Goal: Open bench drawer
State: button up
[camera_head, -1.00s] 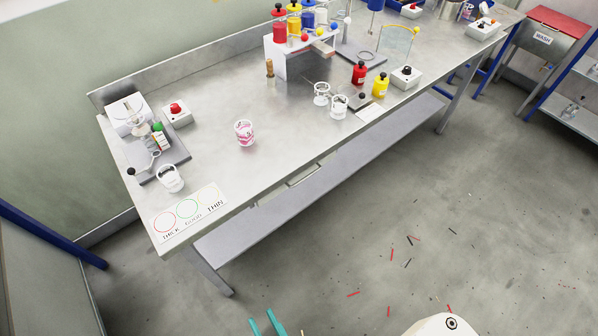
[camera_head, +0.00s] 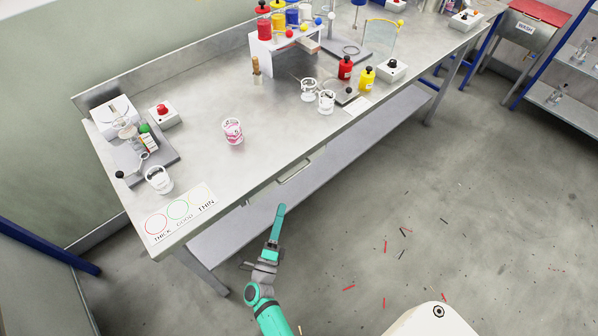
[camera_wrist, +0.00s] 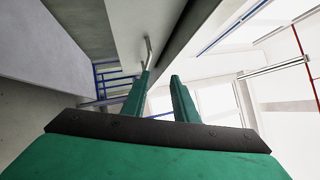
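The bench drawer (camera_head: 268,191) is set under the front edge of the steel bench and looks shut, its pale front roughly in line with the edge. Its bar handle (camera_head: 294,172) faces the aisle. In the wrist view a bent metal bar, which looks like the handle (camera_wrist: 149,52), stands just beyond the left fingertip. My teal gripper (camera_head: 281,208) is in front of the bench, below and slightly left of the handle, apart from it. In the wrist view the two fingers of my gripper (camera_wrist: 160,76) are spread with nothing between them.
The bench top (camera_head: 200,175) holds a pink-marked cup (camera_head: 232,131), a white beaker (camera_head: 159,180) and bottles. A lower shelf (camera_head: 235,235) runs under the drawer. The floor (camera_head: 480,200) in front is open, with scattered small sticks.

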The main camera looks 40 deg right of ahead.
aim_at(299, 172)
jog(key=w+d+m+g, duration=0.1)
jog(key=w+d+m, duration=0.1)
jog(key=d, duration=0.3)
jog(key=w+d+m+g+h, duration=0.1)
jog(key=w+d+m+g, duration=0.1)
jog(key=w+d, duration=0.2)
jog(key=w+d+r+m+g+h, duration=0.1)
jog(key=w+d+m+g, duration=0.1)
jog(key=d, duration=0.3)
jog(key=shift+w+d+r+m, duration=0.1)
jog(key=shift+w+d+m, duration=0.2)
jog(key=shift+w+m, duration=0.25)
jog(key=shift+c, duration=0.2)
grip_shut()
dwell(0.7)
